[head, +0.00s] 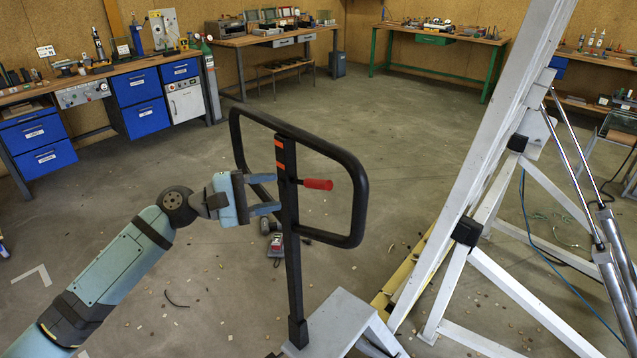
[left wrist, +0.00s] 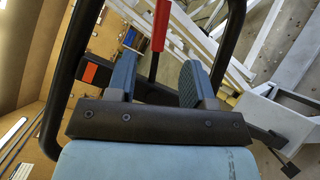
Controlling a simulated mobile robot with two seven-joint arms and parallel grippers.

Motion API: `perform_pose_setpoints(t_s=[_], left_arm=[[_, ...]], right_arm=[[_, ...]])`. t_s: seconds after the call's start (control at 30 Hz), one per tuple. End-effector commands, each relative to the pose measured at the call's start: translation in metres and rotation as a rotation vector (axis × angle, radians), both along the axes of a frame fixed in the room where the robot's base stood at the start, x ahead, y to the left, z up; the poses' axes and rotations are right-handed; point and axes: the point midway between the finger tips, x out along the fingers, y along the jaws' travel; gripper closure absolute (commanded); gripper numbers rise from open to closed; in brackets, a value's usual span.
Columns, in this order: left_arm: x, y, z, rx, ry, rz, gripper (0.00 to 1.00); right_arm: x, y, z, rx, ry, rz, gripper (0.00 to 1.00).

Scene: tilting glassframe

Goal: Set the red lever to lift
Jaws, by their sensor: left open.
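The red lever (head: 317,184) sticks out to the right from a black post (head: 291,240) with orange marks near its top. In the left wrist view the red lever (left wrist: 160,25) shows at the top, beyond the fingers. My left gripper (head: 266,193) is open, just left of the post at about the lever's height. Its two fingers (left wrist: 160,82) point toward the post and lever. The red handle is not between the fingertips as far as I can see. I cannot tell whether the fingers touch the post. My right gripper is not in view.
A black tubular loop (head: 362,200) surrounds the post and lever on both sides. A white stand (head: 335,318) is at the post's foot. A large white tilting frame (head: 480,160) rises at the right. Workbenches (head: 130,68) line the walls. The floor between is mostly open.

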Motion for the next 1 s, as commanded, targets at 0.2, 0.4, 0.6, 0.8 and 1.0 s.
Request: perform_pose_setpoints(t_s=[0.2, 0.4, 0.6, 0.8, 1.0], left_arm=[[0.016, -0.047, 0.003, 0.000, -0.002, -0.001, 0.53], [0.028, -0.078, 0.001, 0.000, -0.001, 0.000, 0.53], [0.034, -0.093, 0.000, 0.001, -0.002, 0.002, 0.53], [0.034, -0.095, 0.000, 0.001, -0.002, 0.002, 0.53], [0.034, -0.095, 0.000, 0.001, -0.002, 0.001, 0.73]], right_arm=[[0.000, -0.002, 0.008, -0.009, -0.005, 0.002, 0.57], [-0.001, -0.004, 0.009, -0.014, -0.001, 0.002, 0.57], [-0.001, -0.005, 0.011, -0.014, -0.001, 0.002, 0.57], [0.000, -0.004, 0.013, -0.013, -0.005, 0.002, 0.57], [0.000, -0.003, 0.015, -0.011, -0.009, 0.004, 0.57]])
